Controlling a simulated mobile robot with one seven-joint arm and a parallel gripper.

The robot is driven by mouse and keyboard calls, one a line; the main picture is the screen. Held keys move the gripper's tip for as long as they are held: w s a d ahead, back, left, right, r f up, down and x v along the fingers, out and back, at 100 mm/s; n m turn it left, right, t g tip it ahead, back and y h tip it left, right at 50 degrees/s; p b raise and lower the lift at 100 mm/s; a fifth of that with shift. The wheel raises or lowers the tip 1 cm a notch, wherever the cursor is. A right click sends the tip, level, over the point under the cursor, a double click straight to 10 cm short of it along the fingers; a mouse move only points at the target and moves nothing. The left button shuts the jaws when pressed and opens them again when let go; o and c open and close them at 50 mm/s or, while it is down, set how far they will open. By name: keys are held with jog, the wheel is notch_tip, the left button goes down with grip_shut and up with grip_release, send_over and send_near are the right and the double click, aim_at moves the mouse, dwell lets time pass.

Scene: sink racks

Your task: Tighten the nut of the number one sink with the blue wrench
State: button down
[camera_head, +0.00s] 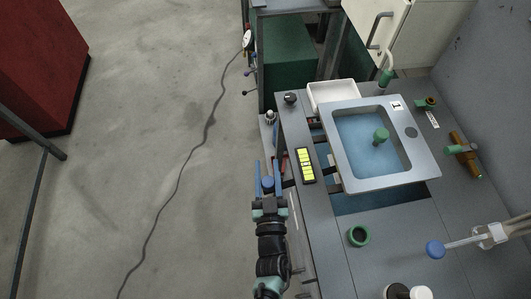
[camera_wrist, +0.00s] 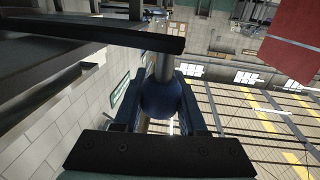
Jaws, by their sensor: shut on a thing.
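My gripper (camera_head: 268,178) is shut on a round blue knob, seen between its two blue fingers. I take this knob to be the end of the blue wrench (camera_wrist: 160,98). In the wrist view a grey metal rod runs up from the knob; its far end is hidden. In the head view my gripper is at the left, front side of the sink bench, beside its edge. The number one sink (camera_head: 368,190) is a grey-rimmed basin with a blue inside and a label "1". A green fitting (camera_head: 381,136) stands in it. I cannot make out its nut.
A second blue ball on a metal rod (camera_head: 435,250) lies at the right of the bench. A green ring (camera_head: 358,235) lies below the sink. A white tray (camera_head: 334,93) is behind.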

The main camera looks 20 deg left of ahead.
jog(key=shift+s+d, duration=0.2)
jog(key=shift+s, duration=0.05)
jog(key=shift+c, duration=2.3)
grip_release()
jog(key=b+v, duration=0.1)
jog(key=v, duration=1.2)
jog(key=shift+w, duration=0.15)
